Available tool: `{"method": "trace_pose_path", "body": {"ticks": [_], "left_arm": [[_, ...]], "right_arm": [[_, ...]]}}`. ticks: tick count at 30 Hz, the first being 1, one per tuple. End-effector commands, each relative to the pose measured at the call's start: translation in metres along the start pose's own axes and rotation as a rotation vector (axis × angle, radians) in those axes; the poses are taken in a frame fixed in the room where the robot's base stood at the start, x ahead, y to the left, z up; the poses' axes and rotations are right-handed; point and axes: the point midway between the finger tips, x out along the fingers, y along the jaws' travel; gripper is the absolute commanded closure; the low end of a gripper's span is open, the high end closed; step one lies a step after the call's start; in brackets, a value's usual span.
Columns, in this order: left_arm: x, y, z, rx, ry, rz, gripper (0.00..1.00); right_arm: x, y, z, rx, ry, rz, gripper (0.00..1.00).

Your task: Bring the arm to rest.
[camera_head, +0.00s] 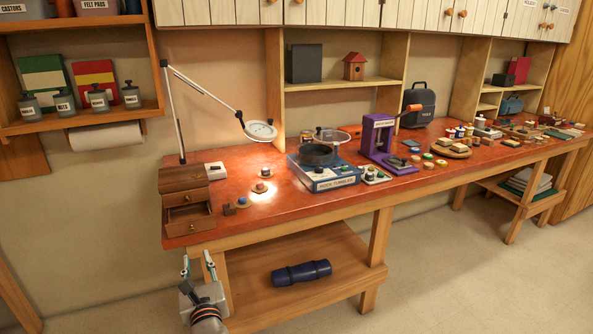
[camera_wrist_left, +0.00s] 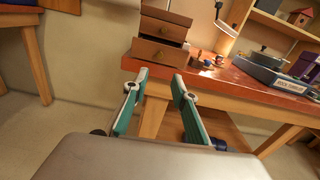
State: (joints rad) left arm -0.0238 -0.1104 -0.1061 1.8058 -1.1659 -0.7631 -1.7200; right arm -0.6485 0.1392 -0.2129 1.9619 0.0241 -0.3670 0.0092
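My left gripper (camera_head: 198,264) is at the lower left of the head view, in front of the workbench's left end and below its top. Its two teal-padded fingers stand apart with nothing between them; they also show in the left wrist view (camera_wrist_left: 156,95). The gripper is open and empty, apart from the bench leg behind it. My right gripper is in neither view.
The red-topped workbench (camera_head: 225,214) runs along the wall. A small wooden drawer box (camera_head: 186,188) stands on its near left corner, a lower drawer partly open. A blue roll (camera_head: 301,273) lies on the lower shelf (camera_head: 250,296). The floor in front (camera_head: 440,270) is clear.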

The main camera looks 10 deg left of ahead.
Motion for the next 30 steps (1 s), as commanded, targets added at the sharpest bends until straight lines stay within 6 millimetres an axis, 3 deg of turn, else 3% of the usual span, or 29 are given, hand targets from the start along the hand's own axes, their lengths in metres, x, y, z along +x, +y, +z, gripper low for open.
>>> {"method": "trace_pose_path", "body": {"ticks": [4,8,15,21,24,30], "left_arm": [[-0.021,0.002,-0.047,-0.254,0.110,-0.058,0.73],[-0.060,0.002,-0.107,-0.665,0.296,-0.094,0.73],[-0.159,0.006,-0.196,-1.482,0.686,0.049,0.73],[-0.240,0.014,-0.234,-2.078,0.941,0.365,0.73],[-0.268,0.017,-0.242,-2.277,1.009,0.522,0.73],[-0.290,0.020,-0.246,-2.449,1.053,0.679,0.73]], "right_arm": [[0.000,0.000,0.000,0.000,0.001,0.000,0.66],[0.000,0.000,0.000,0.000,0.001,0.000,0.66],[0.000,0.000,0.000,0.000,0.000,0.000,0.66],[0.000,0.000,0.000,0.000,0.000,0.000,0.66],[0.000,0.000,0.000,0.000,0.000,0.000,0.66],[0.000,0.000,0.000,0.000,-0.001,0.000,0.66]]}}
